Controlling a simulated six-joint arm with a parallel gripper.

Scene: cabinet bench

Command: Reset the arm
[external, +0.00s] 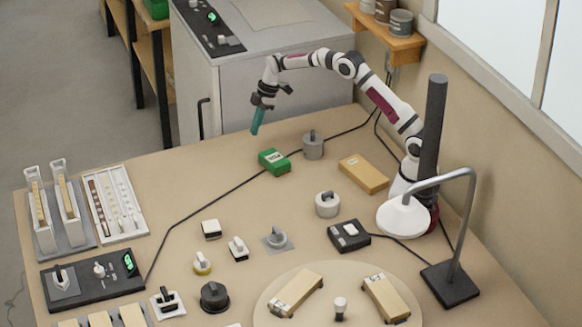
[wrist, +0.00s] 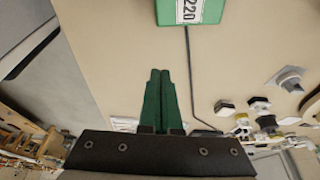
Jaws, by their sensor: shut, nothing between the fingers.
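My gripper (external: 257,121) has teal fingers that point down over the back edge of the bench in the external view. It is up in the air, left of and above the green box (external: 274,162), and does not touch it. In the wrist view the two green fingers (wrist: 160,72) lie side by side, shut and empty. The green box also shows there at the top (wrist: 193,12), with a white label reading 220. My white and maroon arm arches back to its base at the right.
A grey cylinder (external: 313,145) and a tan block (external: 363,174) stand near the green box. A desk lamp (external: 450,285) stands at the right, and a grey cabinet (external: 262,70) behind the bench. Small knobs and switches, a control panel (external: 92,281) and racks (external: 118,205) fill the front and left. A black cable crosses the bench.

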